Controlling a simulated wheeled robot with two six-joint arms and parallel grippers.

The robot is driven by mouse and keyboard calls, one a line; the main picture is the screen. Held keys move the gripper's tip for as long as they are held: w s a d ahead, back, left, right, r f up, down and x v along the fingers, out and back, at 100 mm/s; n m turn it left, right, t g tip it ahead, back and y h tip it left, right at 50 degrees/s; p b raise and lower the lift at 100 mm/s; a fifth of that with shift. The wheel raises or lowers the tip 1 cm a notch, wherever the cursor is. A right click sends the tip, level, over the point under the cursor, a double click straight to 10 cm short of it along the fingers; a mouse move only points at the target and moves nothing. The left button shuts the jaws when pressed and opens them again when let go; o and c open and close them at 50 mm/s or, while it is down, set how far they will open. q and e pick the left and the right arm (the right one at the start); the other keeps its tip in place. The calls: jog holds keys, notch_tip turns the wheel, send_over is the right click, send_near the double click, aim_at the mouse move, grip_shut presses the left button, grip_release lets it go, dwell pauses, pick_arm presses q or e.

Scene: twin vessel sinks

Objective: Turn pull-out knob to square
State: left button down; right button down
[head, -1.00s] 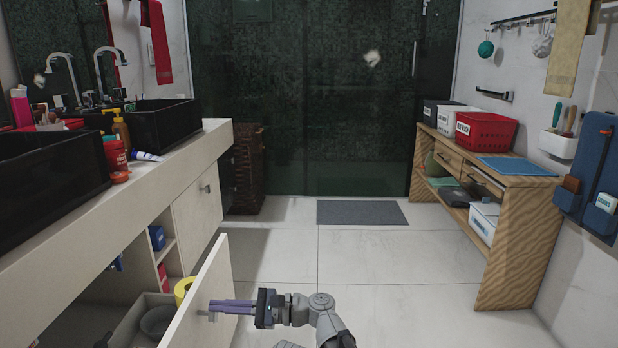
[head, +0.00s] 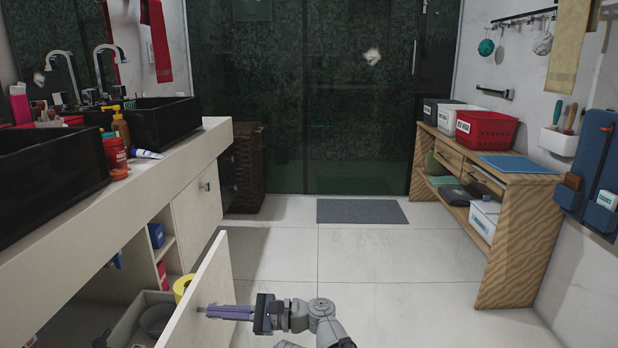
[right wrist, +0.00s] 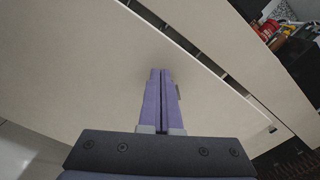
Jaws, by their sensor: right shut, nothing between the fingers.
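The pale cabinet door (head: 212,270) stands swung out from the vanity in the head view. A small knob (head: 201,309) shows on its face, just left of my right gripper's fingertips. My right gripper (head: 210,311) is shut and empty, its purple fingers pointing left at the door. In the right wrist view the closed fingertips (right wrist: 161,73) lie in front of a pale panel (right wrist: 75,65). A small grey piece (right wrist: 178,91) shows beside the right finger; it may be the knob, mostly hidden. I cannot tell whether the fingers touch it. My left gripper is not in view.
Behind the door, the open vanity holds a grey bin (head: 125,325) and a yellow roll (head: 182,287). Black sinks (head: 160,115) and bottles stand on the counter (head: 140,185). A wooden bench (head: 520,235) stands right.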

jog(key=shift+s, duration=0.15)
dwell(0.4)
jog(key=d, duration=0.6)
jog(key=shift+s+r, duration=0.2)
jog(key=shift+s, duration=0.1)
jog(key=shift+f, duration=0.1)
dwell(0.4)
